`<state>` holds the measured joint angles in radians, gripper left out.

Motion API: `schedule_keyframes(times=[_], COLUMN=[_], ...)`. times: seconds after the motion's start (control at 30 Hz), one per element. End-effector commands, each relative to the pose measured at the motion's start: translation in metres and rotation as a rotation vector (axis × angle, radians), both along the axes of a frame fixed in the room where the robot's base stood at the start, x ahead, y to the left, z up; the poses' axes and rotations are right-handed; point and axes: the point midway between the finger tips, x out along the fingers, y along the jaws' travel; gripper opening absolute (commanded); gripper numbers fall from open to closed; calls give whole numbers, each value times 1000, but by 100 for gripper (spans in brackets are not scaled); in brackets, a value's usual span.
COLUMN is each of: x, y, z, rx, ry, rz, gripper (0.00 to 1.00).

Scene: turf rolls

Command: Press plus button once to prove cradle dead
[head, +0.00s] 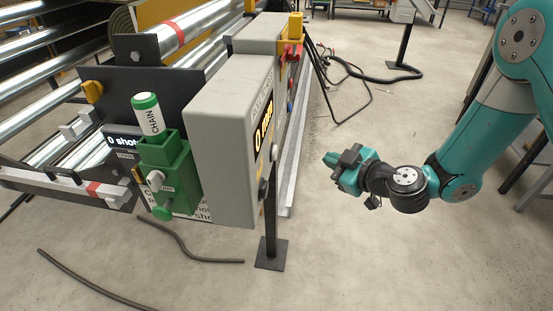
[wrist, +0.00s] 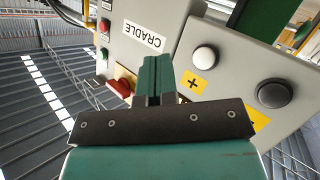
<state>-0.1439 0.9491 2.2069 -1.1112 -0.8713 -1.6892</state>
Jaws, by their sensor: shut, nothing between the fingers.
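The plus button is a pale round button (wrist: 205,57) in the wrist view, with a yellow plus label (wrist: 192,83) beside it on a grey panel (wrist: 232,62). A black round button (wrist: 273,93) sits to its right, with another yellow label partly hidden. A white CRADLE label (wrist: 144,35) is up and left. In the head view the grey box (head: 228,150) has a lit display (head: 264,130), seen at a steep angle. My gripper (head: 330,159) is shut and empty, right of the box and apart from it. Its fingertips (wrist: 156,75) show left of the plus button.
A red mushroom knob (wrist: 122,82) and small red (wrist: 104,25) and green (wrist: 103,53) buttons are near my fingers. Floor between box and arm is clear.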

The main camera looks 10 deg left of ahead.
Motion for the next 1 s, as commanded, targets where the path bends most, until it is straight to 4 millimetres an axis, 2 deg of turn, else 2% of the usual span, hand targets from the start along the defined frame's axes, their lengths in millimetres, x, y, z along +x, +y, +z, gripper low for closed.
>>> schedule_keyframes(times=[0.47, 1.0], x=[1, 2], y=[3, 64], z=[0, 4], rx=[-5, -6], ry=[-7, -7], rz=[-6, -3], gripper=[0, 0])
